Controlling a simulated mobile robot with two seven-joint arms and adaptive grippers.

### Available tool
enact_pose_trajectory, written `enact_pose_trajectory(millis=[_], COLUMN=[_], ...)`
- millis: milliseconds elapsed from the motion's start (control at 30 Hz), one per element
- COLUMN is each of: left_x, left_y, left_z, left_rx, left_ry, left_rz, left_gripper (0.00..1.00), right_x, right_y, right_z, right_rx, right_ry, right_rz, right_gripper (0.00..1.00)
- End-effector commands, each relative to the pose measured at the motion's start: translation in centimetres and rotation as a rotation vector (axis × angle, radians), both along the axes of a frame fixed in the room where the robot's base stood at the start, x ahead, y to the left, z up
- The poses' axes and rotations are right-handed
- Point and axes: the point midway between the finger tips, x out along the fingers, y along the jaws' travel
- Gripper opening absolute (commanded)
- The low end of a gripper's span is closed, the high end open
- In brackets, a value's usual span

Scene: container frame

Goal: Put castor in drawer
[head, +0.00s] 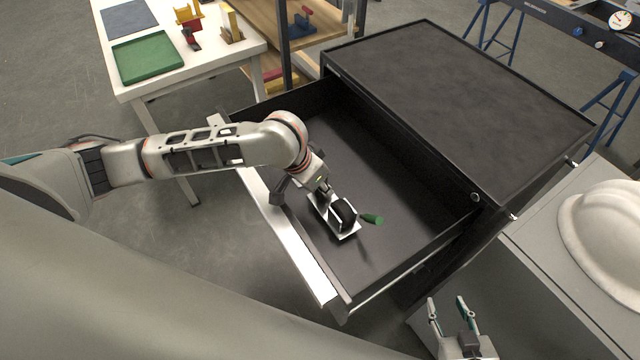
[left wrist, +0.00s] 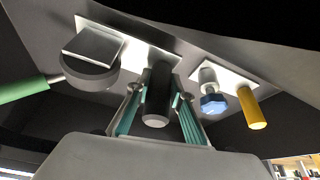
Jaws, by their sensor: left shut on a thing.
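The castor (head: 343,213), a black wheel with a pale metal mount, is inside the open dark drawer (head: 400,185), low near its front panel. My left gripper (head: 322,193) reaches over the front and is shut on the castor; the arm partly hides its grip. In the left wrist view, the left fingers (left wrist: 158,108) close around a dark cylindrical part, with a dark disc and pale square plate (left wrist: 93,48) to the left. I cannot tell whether the castor touches the floor. My right gripper (head: 448,305) is open and empty outside the drawer.
A green-handled tool (head: 372,219) lies beside the castor. A yellow-handled item (left wrist: 251,108) and a blue knob (left wrist: 213,103) show in the left wrist view. The black cabinet top (head: 450,85) is clear. A white helmet (head: 605,225) rests at right.

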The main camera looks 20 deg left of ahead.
Motion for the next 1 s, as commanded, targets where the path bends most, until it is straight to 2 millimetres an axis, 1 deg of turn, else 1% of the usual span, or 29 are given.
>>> enact_pose_trajectory(millis=[33, 300, 333, 367, 400, 700, 833, 900, 1000], left_x=[-0.2, -0.5, -0.6, -0.6, -0.6, -0.6, -0.5, -0.4, -1.1], left_y=[0.0, 0.1, 0.2, 0.2, 0.2, 0.2, 0.2, 0.2, 0.5], left_z=[-0.4, -1.4, -1.6, -1.6, -1.6, -1.7, -1.2, -0.6, 1.7], left_rx=[0.002, 0.005, 0.008, 0.008, 0.008, 0.008, 0.007, 0.006, 0.006], left_ry=[0.006, 0.013, 0.016, 0.016, 0.016, 0.015, 0.013, 0.011, 0.010], left_rz=[0.001, 0.000, 0.001, 0.001, 0.001, 0.002, 0.002, 0.001, 0.000], left_gripper=[0.00, 0.00, 0.29, 0.37, 0.38, 0.38, 0.38, 0.38, 0.38], right_x=[0.0, -0.1, -0.1, -0.1, -0.1, 0.0, 0.1, 0.1, 0.1], right_y=[0.0, -0.1, -0.1, -0.1, -0.1, -0.1, -0.1, 0.0, 0.0], right_z=[0.1, 0.1, 0.1, 0.1, 0.1, 0.2, -0.1, -0.6, 0.2], right_rx=[-0.001, -0.001, -0.001, -0.001, -0.001, -0.001, 0.000, 0.002, 0.001], right_ry=[0.002, 0.003, 0.003, 0.003, 0.003, -0.001, -0.004, -0.006, -0.003], right_rz=[0.000, -0.001, -0.001, -0.001, -0.001, -0.002, -0.001, -0.002, -0.001], right_gripper=[0.40, 0.40, 0.40, 0.40, 0.40, 0.40, 0.40, 0.40, 0.40])
